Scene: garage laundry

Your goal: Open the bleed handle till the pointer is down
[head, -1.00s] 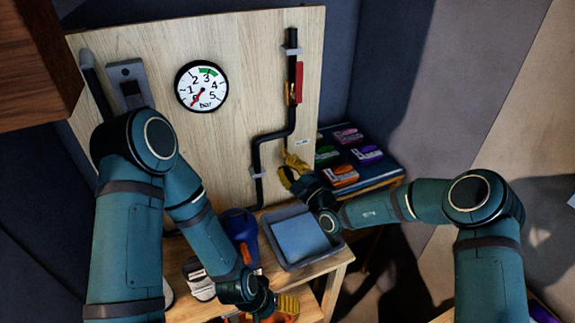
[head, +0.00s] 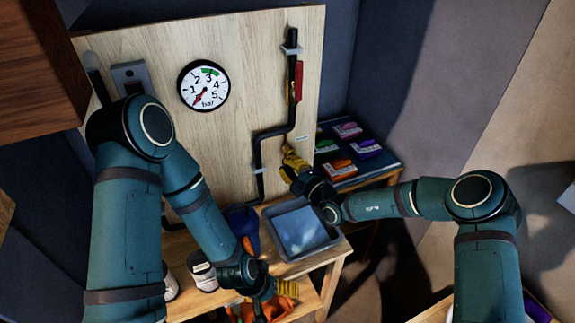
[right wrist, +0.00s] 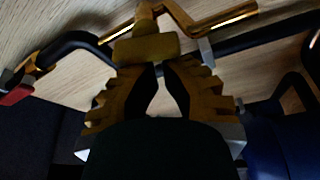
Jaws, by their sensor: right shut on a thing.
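The round white gauge (head: 203,86) is on the wooden panel; its red pointer is at the lower left, near the low end of the scale. My right gripper (head: 293,159) is at the panel's lower right, beside the black pipe (head: 258,155), above the tray. In the right wrist view its yellow fingers (right wrist: 158,82) are closed in at the brass bleed handle (right wrist: 147,48), which hangs from a brass spout; the grip itself is partly hidden. My left gripper (head: 265,290) is low at the bench front, its fingers too small to judge.
A grey tray (head: 338,238) with pale blue contents stands on the bench below my right gripper. A red-handled valve (head: 299,80) is higher on the pipe. Several coloured packs lie on a dark shelf (head: 393,160) at right. A blue object (head: 243,225) and white tub (head: 202,272) stand left.

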